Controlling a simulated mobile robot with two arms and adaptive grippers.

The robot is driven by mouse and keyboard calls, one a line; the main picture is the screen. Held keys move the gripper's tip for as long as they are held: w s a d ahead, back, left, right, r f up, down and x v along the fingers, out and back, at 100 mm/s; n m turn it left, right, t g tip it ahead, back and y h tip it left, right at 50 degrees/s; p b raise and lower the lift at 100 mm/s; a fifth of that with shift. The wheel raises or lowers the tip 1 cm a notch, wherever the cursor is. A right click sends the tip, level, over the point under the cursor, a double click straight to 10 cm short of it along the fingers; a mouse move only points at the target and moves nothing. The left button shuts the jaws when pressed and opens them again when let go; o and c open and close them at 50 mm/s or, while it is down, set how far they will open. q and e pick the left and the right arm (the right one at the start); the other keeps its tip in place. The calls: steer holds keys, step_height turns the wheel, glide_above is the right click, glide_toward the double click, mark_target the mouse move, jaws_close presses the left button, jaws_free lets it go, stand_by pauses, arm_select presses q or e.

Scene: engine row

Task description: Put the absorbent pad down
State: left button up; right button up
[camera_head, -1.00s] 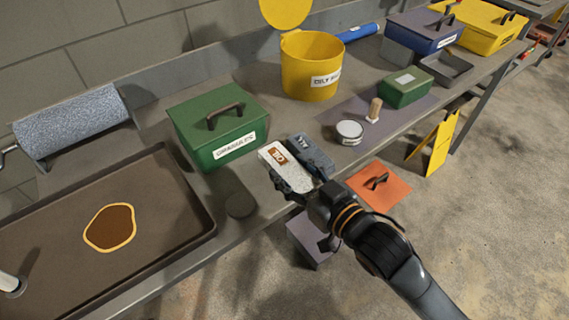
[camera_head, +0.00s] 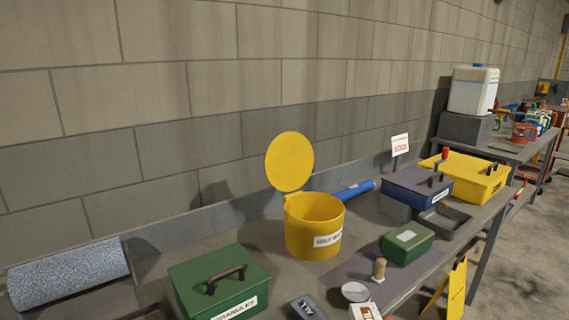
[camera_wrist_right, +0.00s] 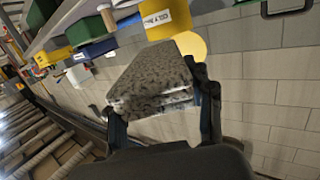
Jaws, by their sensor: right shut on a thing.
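My right gripper (camera_wrist_right: 160,94) is shut on a thick absorbent pad (camera_wrist_right: 150,72), grey and speckled, in the right wrist view; its edge shows pale layers. In the head view the white pad with an orange-brown label (camera_head: 365,312) is at the bottom edge, mostly cut off. There the right gripper is out of frame. A dark grey block with white lettering (camera_head: 307,307) lies left of it, beside the green granules box (camera_head: 220,282). My left gripper is in neither view.
A yellow oily-waste bucket (camera_head: 313,228) stands on the bench with its round lid (camera_head: 289,161) raised. A grey roll (camera_head: 68,273) is at left.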

steer(key=shift+s+d+f+m+h, duration=0.25)
steer(key=shift+d+f+h, duration=0.1)
steer(key=shift+d, duration=0.25)
steer(key=shift+s+d+f+m+h, duration=0.1)
steer(key=shift+d+f+m+h, duration=0.2)
steer(key=shift+d, duration=0.3)
steer(key=s+f, duration=0.2)
steer(key=s, duration=0.5)
steer(key=shift+s+f, duration=0.2)
steer(key=shift+f, duration=0.1)
